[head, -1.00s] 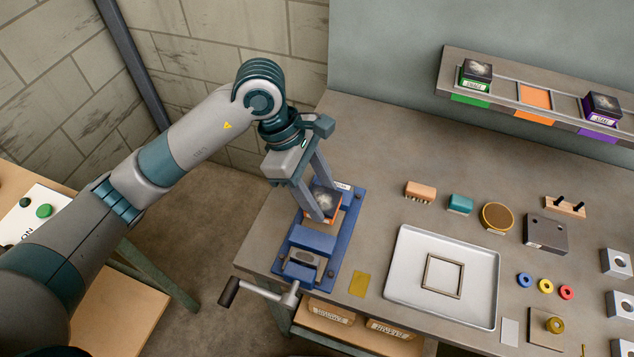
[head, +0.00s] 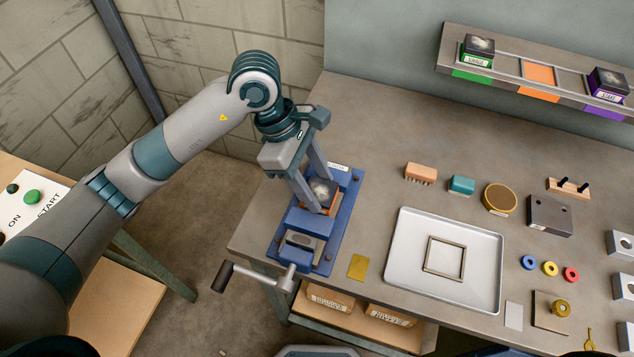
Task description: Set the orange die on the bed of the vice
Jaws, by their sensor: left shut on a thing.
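The orange die (head: 322,191) is a small block with a dark, pale-marked top and an orange lower edge. My left gripper (head: 317,200) is shut on it, one finger at each side. The die is over the bed of the blue vice (head: 343,217), between its jaws. I cannot tell whether it touches the bed. The vice stands at the left end of the bench, with its crank handle (head: 222,277) toward the front. My right gripper is not in view.
A rack (head: 510,67) at the back holds a green die (head: 478,50) and a purple die (head: 607,84), with an empty orange slot (head: 539,75) between them. A white tray (head: 400,275) with a square frame (head: 444,258) lies right of the vice. A brass plate (head: 357,267) lies between them.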

